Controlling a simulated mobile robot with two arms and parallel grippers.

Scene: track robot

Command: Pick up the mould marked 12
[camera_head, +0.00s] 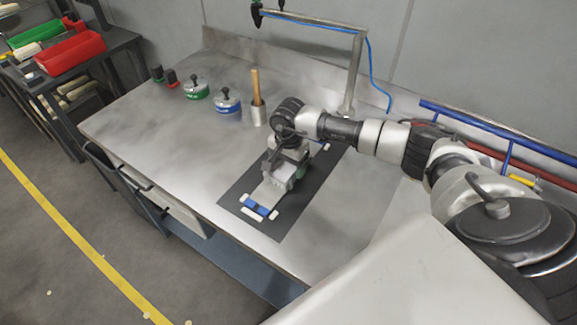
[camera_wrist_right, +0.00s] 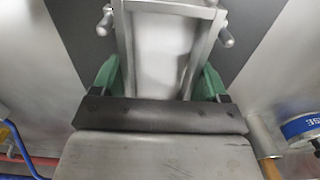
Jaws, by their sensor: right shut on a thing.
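A grey metal mould (camera_head: 268,191) lies over the dark mat (camera_head: 290,217) on the bench, under my right gripper (camera_head: 290,172). In the right wrist view, the metal mould (camera_wrist_right: 163,45) shows a pale flat middle, raised side rails and round-ended pins. The green fingers of my right gripper (camera_wrist_right: 160,80) sit on both sides of it and are shut on it. I cannot read a number on it, nor tell if it is clear of the mat. A blue and white piece (camera_head: 260,207) is at its near end. My left gripper is not in view.
A green-labelled tin (camera_head: 196,90), a blue-labelled tin (camera_head: 228,102) and a metal cup (camera_head: 258,115) with a wooden handle stand left of my arm. A metal post (camera_head: 354,75) with a blue hose rises behind.

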